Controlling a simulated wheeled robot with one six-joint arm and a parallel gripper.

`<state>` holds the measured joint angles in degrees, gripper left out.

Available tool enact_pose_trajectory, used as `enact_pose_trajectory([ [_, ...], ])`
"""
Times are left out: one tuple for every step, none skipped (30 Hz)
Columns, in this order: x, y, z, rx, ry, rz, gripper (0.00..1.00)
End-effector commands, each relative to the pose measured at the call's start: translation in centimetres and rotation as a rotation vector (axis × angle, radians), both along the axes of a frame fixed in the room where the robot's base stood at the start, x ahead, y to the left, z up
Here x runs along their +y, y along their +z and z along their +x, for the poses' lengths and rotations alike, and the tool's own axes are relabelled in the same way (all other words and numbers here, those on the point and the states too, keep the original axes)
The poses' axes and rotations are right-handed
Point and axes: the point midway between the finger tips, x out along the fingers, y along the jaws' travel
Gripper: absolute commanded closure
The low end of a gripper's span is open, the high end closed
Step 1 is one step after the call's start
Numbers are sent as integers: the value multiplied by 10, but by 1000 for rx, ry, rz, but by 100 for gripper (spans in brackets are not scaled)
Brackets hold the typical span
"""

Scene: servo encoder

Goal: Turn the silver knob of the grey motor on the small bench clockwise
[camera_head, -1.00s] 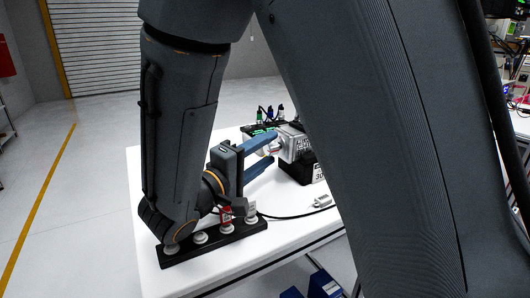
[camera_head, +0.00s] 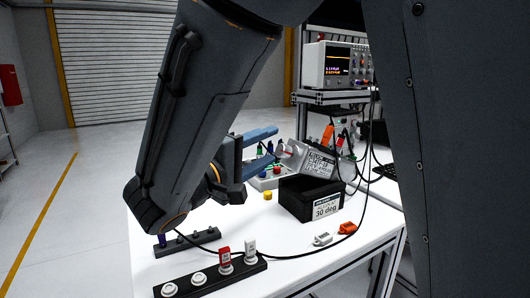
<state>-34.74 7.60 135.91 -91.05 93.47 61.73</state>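The grey motor (camera_head: 318,162) sits tilted on a black stand with a "30 deg" label (camera_head: 326,209) on the white bench (camera_head: 290,236). Its knob (camera_head: 286,151) shows as a small pale and reddish part on the motor's left side, partly unclear. My gripper (camera_head: 277,146), with two blue fingers, is left of the motor. The fingers are apart, one above the other, with their tips close to the knob. I cannot tell whether they touch it.
A black strip with white knobs and a red switch (camera_head: 224,258) lies at the bench's front. A small yellow cylinder (camera_head: 267,196), orange and white connectors (camera_head: 347,228) and a black cable lie nearby. An oscilloscope (camera_head: 337,64) stands on a shelf behind.

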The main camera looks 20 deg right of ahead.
Motion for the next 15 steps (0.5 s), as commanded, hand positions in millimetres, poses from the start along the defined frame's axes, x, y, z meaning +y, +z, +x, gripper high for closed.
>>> enact_pose_trajectory([
  [0, 1, 0, -1, 0, 0, 55],
  [0, 1, 0, -1, 0, 0, 55],
  [1, 1, 0, -1, 1, 0, 55],
  [2, 1, -1, -1, 1, 0, 55],
  [3, 1, -1, -1, 1, 0, 55],
  [4, 1, -2, -1, 1, 0, 55],
  [6, 1, -3, -1, 1, 0, 55],
  [8, 1, -4, -1, 2, -1, 55],
  [10, 0, -6, -1, 2, -1, 55],
  [12, 0, -7, -1, 2, -1, 55],
  [13, 0, -8, -1, 2, 0, 55],
  [15, 0, -9, -1, 1, 0, 55],
  [17, 0, -10, -1, 1, 0, 55],
  [18, 0, -11, -1, 2, 0, 55],
  [21, 0, -13, -1, 2, 0, 55],
])
